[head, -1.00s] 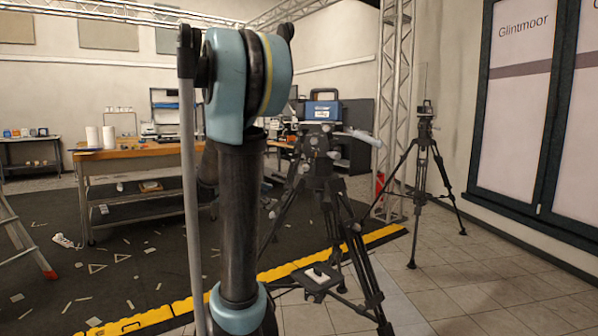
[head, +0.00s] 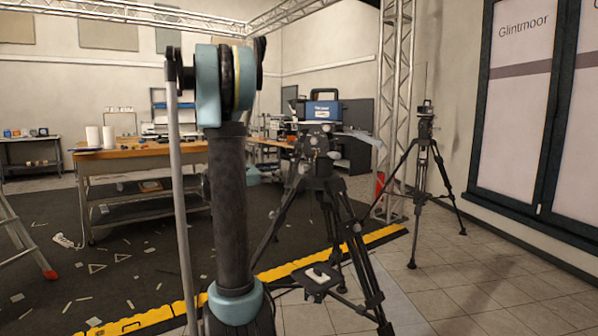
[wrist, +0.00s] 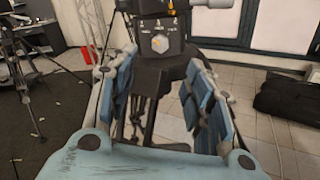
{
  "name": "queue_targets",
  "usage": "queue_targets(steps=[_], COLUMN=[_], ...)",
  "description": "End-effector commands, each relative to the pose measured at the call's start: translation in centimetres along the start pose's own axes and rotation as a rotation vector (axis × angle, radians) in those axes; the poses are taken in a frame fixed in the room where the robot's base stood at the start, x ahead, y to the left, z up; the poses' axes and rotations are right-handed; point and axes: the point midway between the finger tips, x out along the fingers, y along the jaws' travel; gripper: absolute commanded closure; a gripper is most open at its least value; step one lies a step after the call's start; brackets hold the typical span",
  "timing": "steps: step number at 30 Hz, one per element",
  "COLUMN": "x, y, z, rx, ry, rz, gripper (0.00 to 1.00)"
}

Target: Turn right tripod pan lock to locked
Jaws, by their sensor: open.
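In the head view, a black tripod (head: 322,180) stands near the middle and another, smaller tripod (head: 424,150) stands farther back to the right. In the wrist view, a dark tripod head (wrist: 150,35) fills the top middle. Its front face carries a light grey knob (wrist: 160,44) with a small orange mark and small pale markings above it. I cannot tell which lock position it points to. My gripper (wrist: 160,82) is open, its blue-grey fingers spread on the left and right below the knob, nothing visibly held. In the head view, my arm hides part of the scene and the fingers are not clear.
A yellow cable ramp (head: 300,268) crosses the floor near the middle tripod. A truss tower (head: 395,110) and a red extinguisher (head: 380,186) stand behind. A wooden workbench (head: 140,157) is at left. A black bag (wrist: 288,103) lies at the right in the wrist view.

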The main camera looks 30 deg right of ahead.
Motion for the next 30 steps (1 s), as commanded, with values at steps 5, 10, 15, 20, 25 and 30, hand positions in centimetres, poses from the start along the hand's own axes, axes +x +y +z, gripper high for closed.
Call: queue_targets(steps=[5,10,15,20,25,30], x=[2.9,5.7,8.5,10.5,11.8,12.1], y=[-0.1,-0.1,-0.1,-0.1,-0.1,0.0], z=[0.0,0.0,0.0,0.0,0.0,0.0], rx=[0.000,0.001,0.001,0.001,0.001,0.001], ry=[-0.001,-0.001,-0.001,0.000,0.000,0.001], rz=[-0.003,-0.004,-0.004,-0.003,-0.002,0.000], gripper=[0.53,0.53,0.53,0.53,0.53,0.53])
